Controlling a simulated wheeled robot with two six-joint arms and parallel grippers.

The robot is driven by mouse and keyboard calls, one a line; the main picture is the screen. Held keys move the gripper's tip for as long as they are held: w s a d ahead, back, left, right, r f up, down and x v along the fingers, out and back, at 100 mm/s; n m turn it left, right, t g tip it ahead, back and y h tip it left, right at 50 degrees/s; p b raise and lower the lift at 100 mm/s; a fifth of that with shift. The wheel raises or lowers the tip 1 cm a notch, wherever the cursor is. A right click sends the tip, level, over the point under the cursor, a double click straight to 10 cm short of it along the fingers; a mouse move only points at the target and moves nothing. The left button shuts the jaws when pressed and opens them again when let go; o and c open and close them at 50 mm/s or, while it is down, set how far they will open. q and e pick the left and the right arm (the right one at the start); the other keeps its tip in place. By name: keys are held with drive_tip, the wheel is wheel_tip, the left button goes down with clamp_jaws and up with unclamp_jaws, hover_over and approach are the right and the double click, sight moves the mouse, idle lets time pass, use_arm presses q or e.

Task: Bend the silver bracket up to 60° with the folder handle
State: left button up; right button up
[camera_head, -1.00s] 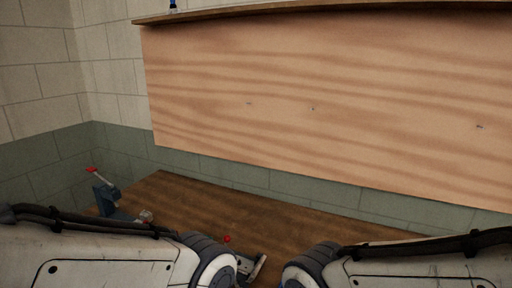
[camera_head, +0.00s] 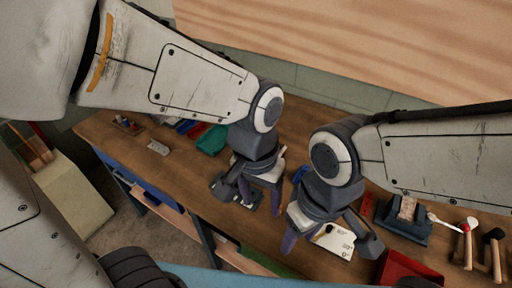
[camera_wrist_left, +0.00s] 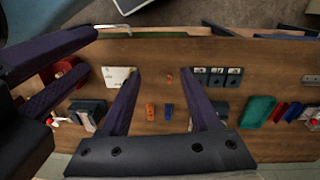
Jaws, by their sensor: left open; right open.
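The folder (camera_head: 398,228) is a dark blue-grey block at the right of the bench in the head view. Its pale handle (camera_head: 444,222) ends in a red knob (camera_head: 464,228) and sticks out to the right. A pale piece (camera_head: 408,207) sits on the folder; I cannot tell if it is the silver bracket. The folder also shows at the left of the left wrist view (camera_wrist_left: 86,116). My left gripper (camera_head: 261,201) is open and empty above the bench, well left of the folder. My right gripper (camera_head: 306,240) is open and empty beside a white angle card (camera_head: 338,242), left of the folder.
A red bin (camera_head: 408,267) stands in front of the folder. Hammers (camera_head: 494,248) lie at the far right. A dark compartment tray (camera_wrist_left: 217,76) and a green bin (camera_wrist_left: 258,110) stand on the bench. Bare wood (camera_wrist_left: 150,55) shows near the front edge.

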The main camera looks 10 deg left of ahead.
use_arm(q)
drive_tip(key=w+a+f+n+p, duration=0.1)
drive_tip(key=w+n, duration=0.3)
drive_tip(key=w, duration=0.5)
drive_tip(key=w+a+f+n+p, duration=0.2)
drive_tip(key=w+n, duration=0.2)
drive_tip(key=w, duration=0.4)
drive_tip(key=w+a+f+n+y+p, duration=0.1)
drive_tip(key=w+a+n+p, duration=0.1)
drive_tip(key=w+n, duration=0.3)
drive_tip(key=shift+w+a+f, duration=0.15)
drive_tip(key=shift+w+f, duration=0.05)
drive_tip(key=shift+w, duration=0.95)
drive_tip(key=shift+w+a+f, duration=0.1)
drive_tip(key=shift+w+f, duration=0.1)
drive_tip(key=shift+w, duration=0.95)
drive_tip(key=shift+f, duration=0.3)
wheel_tip(320, 180, down, 9)
drive_tip(key=p, duration=0.3)
drive_tip(key=shift+a+p, duration=0.1)
drive_tip(key=shift+p, duration=0.25)
drive_tip(key=shift+f, duration=0.45)
clamp_jaws()
